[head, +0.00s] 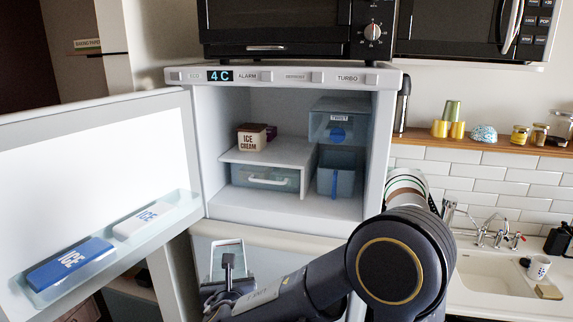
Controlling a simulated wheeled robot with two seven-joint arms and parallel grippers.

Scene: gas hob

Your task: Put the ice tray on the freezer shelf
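A pale, blue-edged tray (226,249), which looks like the ice tray, is in front of the lower cabinet front, below the open freezer compartment. My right gripper (228,268) is at the tray's near end and looks shut on it; the fingertips are small and partly hidden. The white freezer shelf (287,153) is inside the compartment, above and beyond the gripper. A brown ice cream box (252,138) stands on its left part, with a dark purple item behind it. My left gripper is not in view.
The freezer door (95,170) stands open to the left; its bin holds a blue ICE pack (70,265) and a white ICE pack (142,220). A drawer (265,177) is under the shelf. Blue bins (336,183) fill the right side. The shelf's right part looks clear.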

